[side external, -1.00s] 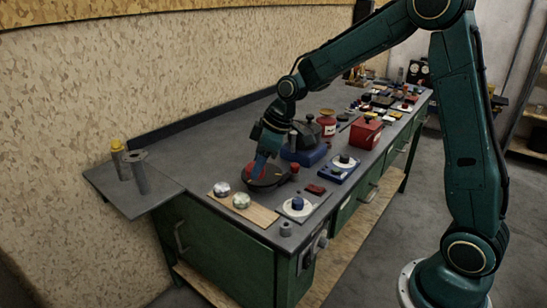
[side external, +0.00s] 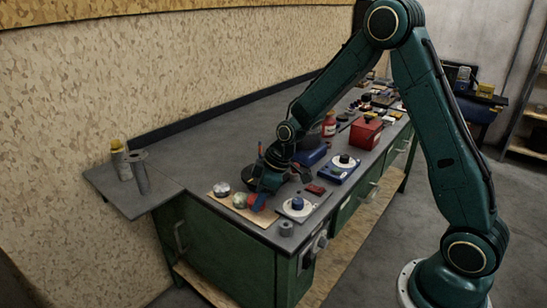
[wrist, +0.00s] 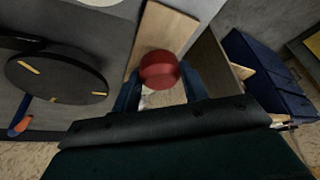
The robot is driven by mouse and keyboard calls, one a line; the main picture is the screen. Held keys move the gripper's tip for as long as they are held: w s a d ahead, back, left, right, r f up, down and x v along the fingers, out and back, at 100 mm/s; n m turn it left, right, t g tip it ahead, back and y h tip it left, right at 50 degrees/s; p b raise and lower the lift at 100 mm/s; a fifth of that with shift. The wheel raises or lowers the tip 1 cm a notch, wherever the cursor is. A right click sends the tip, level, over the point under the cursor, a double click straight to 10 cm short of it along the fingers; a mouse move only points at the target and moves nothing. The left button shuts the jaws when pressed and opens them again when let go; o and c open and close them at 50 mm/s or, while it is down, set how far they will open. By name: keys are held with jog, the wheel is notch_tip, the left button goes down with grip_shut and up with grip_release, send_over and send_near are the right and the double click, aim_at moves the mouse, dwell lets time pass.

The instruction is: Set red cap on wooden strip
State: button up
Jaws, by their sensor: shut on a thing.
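The red cap (wrist: 160,70) is round and held between the two blue fingers of my gripper (wrist: 159,88) in the wrist view. In the side view my gripper (side external: 258,200) points down at the wooden strip's right part, and a bit of red cap (side external: 252,199) shows at its fingers. The wooden strip (side external: 267,217) lies along the bench's front edge; its pale wood (wrist: 165,28) shows behind the cap in the wrist view. I cannot tell whether the cap touches the strip. Its underside is hidden.
Two silvery round pieces, one of them here (side external: 222,188), sit on the strip's left part. A black disc (wrist: 55,75) lies beside the strip. A grey cylinder (side external: 140,172) stands on the side shelf.

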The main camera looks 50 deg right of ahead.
jog(key=shift+f, duration=1.15)
jog(key=shift+f, duration=0.15)
jog(key=o, duration=1.1)
jog(key=shift+c, duration=0.2)
jog(key=v, duration=1.2)
jog(key=shift+r, duration=0.25)
